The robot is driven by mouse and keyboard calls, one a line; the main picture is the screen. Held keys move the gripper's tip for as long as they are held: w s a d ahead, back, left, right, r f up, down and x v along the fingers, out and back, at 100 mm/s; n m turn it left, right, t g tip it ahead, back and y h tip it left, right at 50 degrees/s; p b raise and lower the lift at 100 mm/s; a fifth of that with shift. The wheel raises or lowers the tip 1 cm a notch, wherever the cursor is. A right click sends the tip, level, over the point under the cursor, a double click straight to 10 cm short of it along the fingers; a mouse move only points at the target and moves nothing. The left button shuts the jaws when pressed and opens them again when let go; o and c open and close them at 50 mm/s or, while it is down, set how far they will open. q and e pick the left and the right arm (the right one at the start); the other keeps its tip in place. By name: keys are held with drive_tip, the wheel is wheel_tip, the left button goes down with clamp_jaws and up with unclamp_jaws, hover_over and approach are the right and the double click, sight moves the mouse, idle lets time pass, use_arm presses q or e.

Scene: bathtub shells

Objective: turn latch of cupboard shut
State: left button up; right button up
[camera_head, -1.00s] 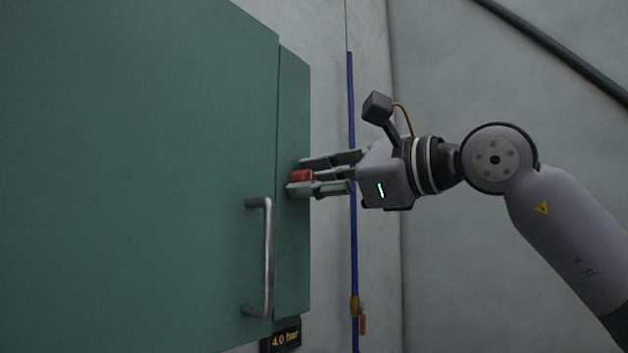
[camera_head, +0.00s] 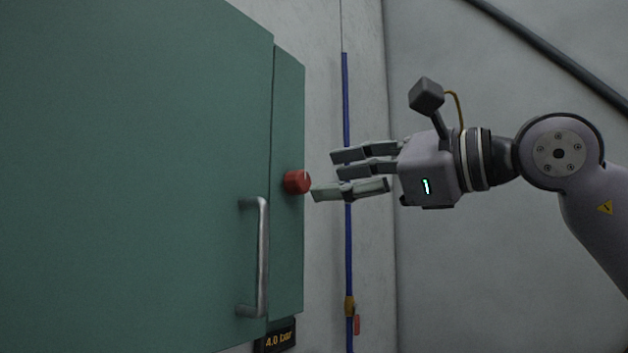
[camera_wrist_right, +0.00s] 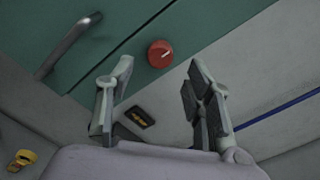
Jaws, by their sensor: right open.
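The green cupboard (camera_head: 130,170) fills the left of the head view, with its door closed against the side strip as far as I can see. Its red round latch knob (camera_head: 297,182) sits on the narrow green strip at the right. In the right wrist view the knob (camera_wrist_right: 160,54) shows a white mark line on its face, pointing to the upper right. My right gripper (camera_head: 322,174) is open and empty, to the right of the knob and apart from it. In the wrist view its fingers (camera_wrist_right: 160,72) stand either side below the knob. My left gripper is not in view.
A metal handle (camera_head: 263,258) stands out from the door, below and left of the knob. A "4.0 bar" display (camera_head: 276,341) is under the cupboard. A blue pipe (camera_head: 346,110) with a yellow fitting runs down the wall behind my gripper.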

drive_tip(key=v, duration=0.6)
drive_tip(key=shift+s+d, duration=0.2)
drive_tip(key=shift+d, duration=0.05)
